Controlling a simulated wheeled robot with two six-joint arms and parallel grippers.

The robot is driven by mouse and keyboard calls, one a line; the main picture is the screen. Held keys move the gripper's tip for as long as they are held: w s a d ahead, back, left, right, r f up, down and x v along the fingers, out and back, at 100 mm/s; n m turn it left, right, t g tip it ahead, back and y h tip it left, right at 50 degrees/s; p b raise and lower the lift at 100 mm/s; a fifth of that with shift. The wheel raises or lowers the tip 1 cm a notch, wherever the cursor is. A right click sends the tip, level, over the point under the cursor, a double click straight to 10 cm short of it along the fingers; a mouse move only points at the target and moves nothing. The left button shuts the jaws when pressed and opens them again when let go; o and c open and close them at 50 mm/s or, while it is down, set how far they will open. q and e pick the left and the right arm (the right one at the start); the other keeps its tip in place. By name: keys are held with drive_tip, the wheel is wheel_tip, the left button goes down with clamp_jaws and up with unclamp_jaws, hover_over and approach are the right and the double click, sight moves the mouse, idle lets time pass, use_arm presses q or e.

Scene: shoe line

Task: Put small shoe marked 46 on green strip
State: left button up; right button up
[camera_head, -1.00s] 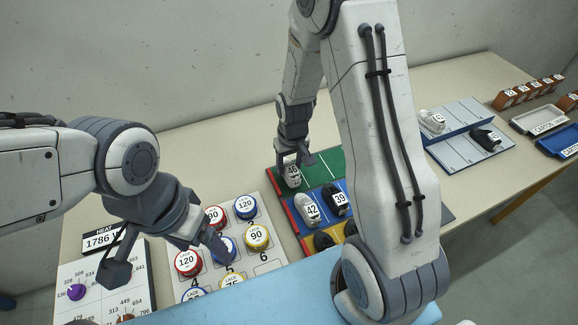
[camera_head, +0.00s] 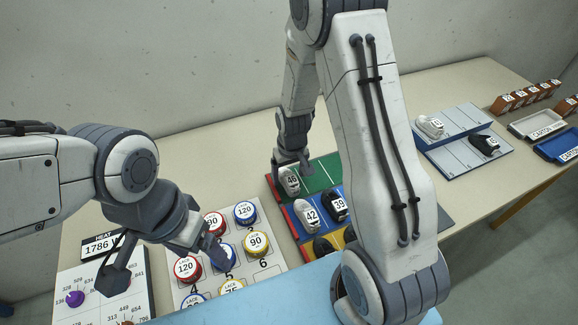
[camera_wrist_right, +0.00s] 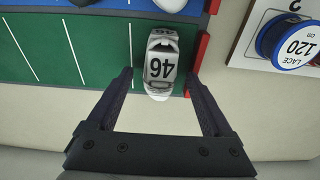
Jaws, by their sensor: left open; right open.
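The small white shoe marked 46 (camera_head: 289,181) lies at the left end of the green strip (camera_head: 318,174). In the right wrist view the shoe (camera_wrist_right: 160,68) rests on the green strip (camera_wrist_right: 60,62), near the red end piece. My right gripper (camera_head: 290,163) is open just behind the shoe; in the wrist view its two fingers (camera_wrist_right: 158,82) stand to either side of the shoe's near end, with gaps visible. My left gripper (camera_head: 172,268) is open and empty over the lace board at the lower left.
The blue strip holds shoes marked 42 (camera_head: 307,214) and 39 (camera_head: 336,205). Lace reels such as a blue 120 (camera_head: 245,212) stand on a white board to the left. A grey rack (camera_head: 462,142) with shoes and carton trays (camera_head: 537,122) stand at right.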

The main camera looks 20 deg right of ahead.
sight(291, 178)
wheel_tip(291, 178, up, 12)
drive_tip(key=s+f, duration=0.1)
drive_tip(key=s+a+r+n, duration=0.3)
drive_tip(key=s+a+r, duration=0.3)
drive_tip(key=s+a, duration=0.45)
drive_tip(key=s+a+r+n+g+y, duration=0.1)
drive_tip(key=s+a+r+n, duration=0.1)
drive_tip(key=s, duration=1)
drive_tip(key=shift+s+a+r+n, duration=0.15)
drive_tip(key=shift+a+n, duration=0.7)
drive_tip(key=shift+n, duration=0.15)
